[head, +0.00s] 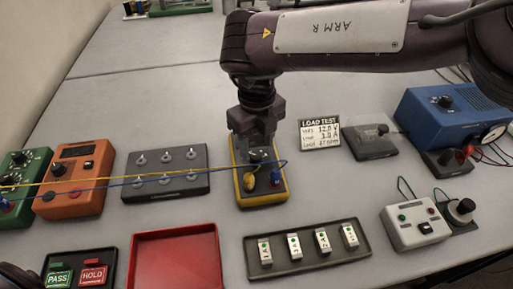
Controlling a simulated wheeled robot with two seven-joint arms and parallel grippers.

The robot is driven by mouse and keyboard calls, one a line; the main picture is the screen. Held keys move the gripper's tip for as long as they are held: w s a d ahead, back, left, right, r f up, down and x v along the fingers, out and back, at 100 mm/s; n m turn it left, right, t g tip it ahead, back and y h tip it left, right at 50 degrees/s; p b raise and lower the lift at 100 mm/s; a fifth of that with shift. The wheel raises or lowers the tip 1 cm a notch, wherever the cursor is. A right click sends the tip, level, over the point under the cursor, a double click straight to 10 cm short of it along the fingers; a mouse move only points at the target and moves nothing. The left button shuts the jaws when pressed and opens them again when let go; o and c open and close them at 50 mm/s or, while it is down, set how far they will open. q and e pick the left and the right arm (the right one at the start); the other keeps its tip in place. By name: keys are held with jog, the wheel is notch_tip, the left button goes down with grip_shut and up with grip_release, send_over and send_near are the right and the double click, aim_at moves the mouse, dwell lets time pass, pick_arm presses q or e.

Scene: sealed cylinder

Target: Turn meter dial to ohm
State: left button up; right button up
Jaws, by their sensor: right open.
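The meter (262,193) is a dark box with a yellow rim near the middle of the table. A yellow plug (250,182) and a blue plug (276,176) sit in its front end, with leads running off to the left. My right gripper (258,150) points down over the far part of the meter, with its jaws open around or just above the dial (259,156). The gripper hides most of the dial and the meter's display, so I cannot read the setting or tell whether the fingers touch.
An orange box (75,178) and a green box (22,165) stand left, beside a grey terminal block (165,172). A red tray (178,262) and a dark tray of labelled parts (308,268) lie in front. A blue supply (455,115) stands right. Leads cross leftward low over the table.

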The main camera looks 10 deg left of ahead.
aim_at(256, 157)
jog(key=shift+f, duration=1.45)
jog(key=c, duration=1)
jog(key=shift+o, duration=0.2)
